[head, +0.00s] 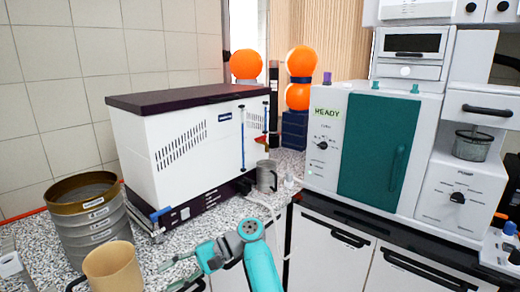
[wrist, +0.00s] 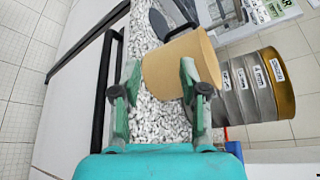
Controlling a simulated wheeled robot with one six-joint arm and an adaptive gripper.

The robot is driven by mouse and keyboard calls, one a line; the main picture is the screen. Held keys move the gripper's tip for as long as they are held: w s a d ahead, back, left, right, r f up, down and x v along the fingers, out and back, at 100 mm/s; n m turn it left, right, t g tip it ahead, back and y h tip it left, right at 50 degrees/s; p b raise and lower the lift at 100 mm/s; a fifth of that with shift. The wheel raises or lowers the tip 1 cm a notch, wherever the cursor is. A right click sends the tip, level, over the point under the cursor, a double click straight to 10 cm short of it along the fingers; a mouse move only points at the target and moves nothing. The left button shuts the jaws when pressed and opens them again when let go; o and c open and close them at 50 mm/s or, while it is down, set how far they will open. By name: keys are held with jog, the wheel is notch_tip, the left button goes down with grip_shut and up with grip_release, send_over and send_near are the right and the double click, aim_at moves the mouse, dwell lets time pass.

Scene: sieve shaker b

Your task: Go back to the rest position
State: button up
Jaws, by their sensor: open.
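My gripper (head: 168,270) is at the lower middle of the head view, over the front edge of the speckled counter (head: 165,246). Its fingers point left and are apart with nothing between them. In the wrist view my gripper (wrist: 157,72) also shows open, with a tan mug (wrist: 172,62) beyond the fingertips. In the head view the tan mug (head: 115,270) stands to the left of the fingers, with a visible gap. Its lower part is cut off by the picture edge.
A stack of sieves (head: 92,226) stands behind the mug. A white machine with a dark lid (head: 180,150) and a grey metal cup (head: 266,177) are farther back. A teal-doored cabinet (head: 372,150) stands right, above white cupboards (head: 335,258). Bare floor (wrist: 25,60) shows in the wrist view.

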jog(key=s+d+f+m+t, duration=0.1)
jog(key=s+d+f+t, duration=0.15)
jog(key=f, duration=0.55)
jog(key=s+d+f+m+t+h, duration=0.1)
jog(key=d+f+m+t, duration=0.15)
jog(key=f, duration=0.65)
jog(key=s+d+f+m+t, duration=0.1)
jog(key=d+f+t, duration=0.25)
jog(key=f, duration=0.45)
jog(key=s+d+f+m+t+h, duration=0.1)
jog(key=s+d+f+t+h, duration=0.45)
jog(key=s+d+f, duration=0.75)
jog(key=s+d+r+n+t+h, duration=0.1)
jog(key=s+d+r+t+h, duration=0.1)
jog(key=s+d, duration=0.55)
jog(key=s+d+r+n+t+h, duration=0.1)
jog(key=s+d+r+t+h, duration=0.15)
jog(key=s+d, duration=0.5)
jog(key=s+d+r+n+t+h, duration=0.1)
jog(key=s+d+r+n, duration=0.1)
jog(key=s+r, duration=0.5)
jog(key=s+d+r+n+t+h, duration=0.1)
jog(key=s+r+n+t, duration=0.1)
jog(key=s+r, duration=0.6)
notch_tip(320, 180, up, 6)
jog(key=shift+s+d+r+h, duration=0.2)
jog(key=shift+d+h, duration=0.1)
jog(key=shift+d, duration=0.05)
